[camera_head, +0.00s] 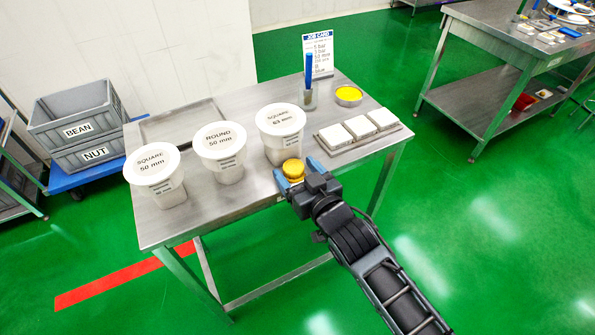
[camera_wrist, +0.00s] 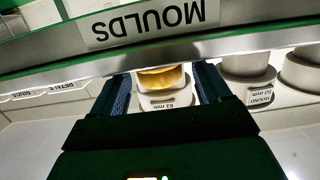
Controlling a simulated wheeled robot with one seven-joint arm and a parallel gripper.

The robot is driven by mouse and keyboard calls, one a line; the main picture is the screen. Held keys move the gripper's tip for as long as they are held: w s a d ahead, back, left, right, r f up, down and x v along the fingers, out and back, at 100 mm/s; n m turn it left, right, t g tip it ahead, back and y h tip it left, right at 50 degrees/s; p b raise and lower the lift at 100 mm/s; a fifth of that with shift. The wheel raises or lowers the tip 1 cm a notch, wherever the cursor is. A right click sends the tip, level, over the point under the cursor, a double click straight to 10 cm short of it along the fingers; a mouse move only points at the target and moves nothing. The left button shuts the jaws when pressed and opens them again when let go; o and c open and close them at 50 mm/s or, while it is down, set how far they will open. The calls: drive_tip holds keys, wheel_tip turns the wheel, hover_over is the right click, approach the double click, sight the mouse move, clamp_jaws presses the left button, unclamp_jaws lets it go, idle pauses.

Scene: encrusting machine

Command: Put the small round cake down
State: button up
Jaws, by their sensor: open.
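The small round cake (camera_head: 293,168) is golden yellow and sits near the table's front edge, in front of the right-hand white tub. In the wrist view, which is upside down, the cake (camera_wrist: 162,78) shows between the two fingers. My gripper (camera_head: 297,173) is open, with one blue-grey finger on each side of the cake. In the wrist view my gripper (camera_wrist: 163,84) shows dark gaps too small to judge whether either finger touches it. The cake's underside is hidden, so I cannot tell how it rests.
The steel table (camera_head: 235,200) holds white tubs labelled square 50 mm (camera_head: 155,172), round 50 mm (camera_head: 222,152) and square 63 mm (camera_head: 283,133). A board with white square blocks (camera_head: 360,127), a yellow-filled dish (camera_head: 348,96), and a job card (camera_head: 319,52) stand to the right and back.

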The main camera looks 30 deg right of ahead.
drive_tip(key=shift+s+r, duration=0.1)
drive_tip(key=shift+r, duration=0.05)
drive_tip(key=s+r+b, duration=0.1)
drive_tip(key=s, duration=1)
drive_tip(key=shift+s+r, duration=0.35)
drive_tip(key=shift+r, duration=0.05)
drive_tip(key=s, duration=1.6)
drive_tip(key=shift+s+r+g, duration=0.15)
drive_tip(key=shift+r+g, duration=0.25)
drive_tip(key=shift+r, duration=0.05)
drive_tip(key=shift+o, duration=0.5)
drive_tip(key=s+r, duration=0.7)
drive_tip(key=s, duration=0.5)
drive_tip(key=shift+s+r+g, duration=0.2)
drive_tip(key=shift+g, duration=0.1)
drive_tip(key=shift+c, duration=0.5)
